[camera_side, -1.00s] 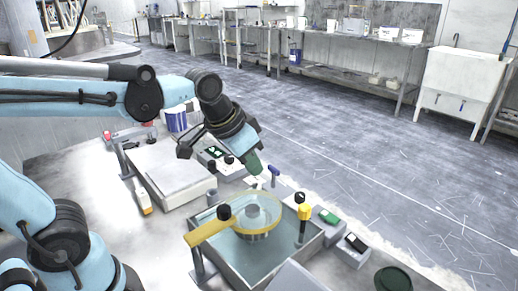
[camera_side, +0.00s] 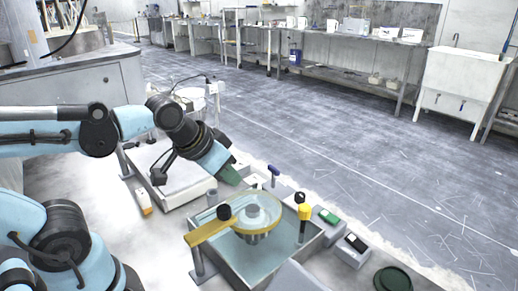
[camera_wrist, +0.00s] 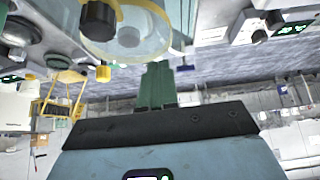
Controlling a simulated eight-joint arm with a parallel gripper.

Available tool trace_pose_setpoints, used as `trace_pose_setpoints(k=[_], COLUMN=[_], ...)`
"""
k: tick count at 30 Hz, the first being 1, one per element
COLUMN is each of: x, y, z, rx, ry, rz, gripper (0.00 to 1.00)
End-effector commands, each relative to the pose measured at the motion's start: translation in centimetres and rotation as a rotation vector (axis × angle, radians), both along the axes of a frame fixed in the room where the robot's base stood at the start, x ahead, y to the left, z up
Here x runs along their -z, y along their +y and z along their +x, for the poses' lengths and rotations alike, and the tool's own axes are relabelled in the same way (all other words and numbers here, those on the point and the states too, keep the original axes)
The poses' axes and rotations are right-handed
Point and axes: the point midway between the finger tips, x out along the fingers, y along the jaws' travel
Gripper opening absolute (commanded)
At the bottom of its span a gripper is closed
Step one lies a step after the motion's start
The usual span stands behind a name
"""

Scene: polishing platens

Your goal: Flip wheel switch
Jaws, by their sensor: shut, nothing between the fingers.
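The polishing wheel (camera_side: 258,207) is a round amber-rimmed disc with a grey hub, over a square basin (camera_side: 230,262). In the wrist view the disc (camera_wrist: 148,45) is at the top. A small box with a green top (camera_side: 328,216) and a box with a dark top (camera_side: 352,243) sit right of the basin. A blue-topped lever (camera_side: 274,170) stands behind it. I cannot tell which of these is the wheel switch. My gripper (camera_side: 232,178), with green fingers, is shut and empty above the basin's back left side. Its fingers (camera_wrist: 158,68) are together in the wrist view.
A yellow arm with a black knob (camera_side: 210,231) reaches over the basin's left side. A yellow and black post (camera_side: 304,212) stands at its right. A second, pale platen unit (camera_side: 165,170) lies behind my gripper. A dark green round piece (camera_side: 393,279) is at front right.

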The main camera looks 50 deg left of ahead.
Motion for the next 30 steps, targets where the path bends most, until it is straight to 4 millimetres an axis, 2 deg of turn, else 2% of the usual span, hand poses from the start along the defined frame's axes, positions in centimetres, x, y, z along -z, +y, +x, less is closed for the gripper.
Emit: trace_pose_setpoints(k=[6, 15, 23, 30], x=[-2.9, -5.4, -6.2, -5.8], y=[-1.3, -3.7, -6.1, -8.7], z=[3.2, 7.9, 12.0, 15.3], rx=[0.008, 0.013, 0.012, 0.009], ry=[0.091, 0.230, 0.347, 0.455], rz=[-0.014, -0.025, -0.022, -0.010], gripper=[0.00, 0.00, 0.00, 0.00])
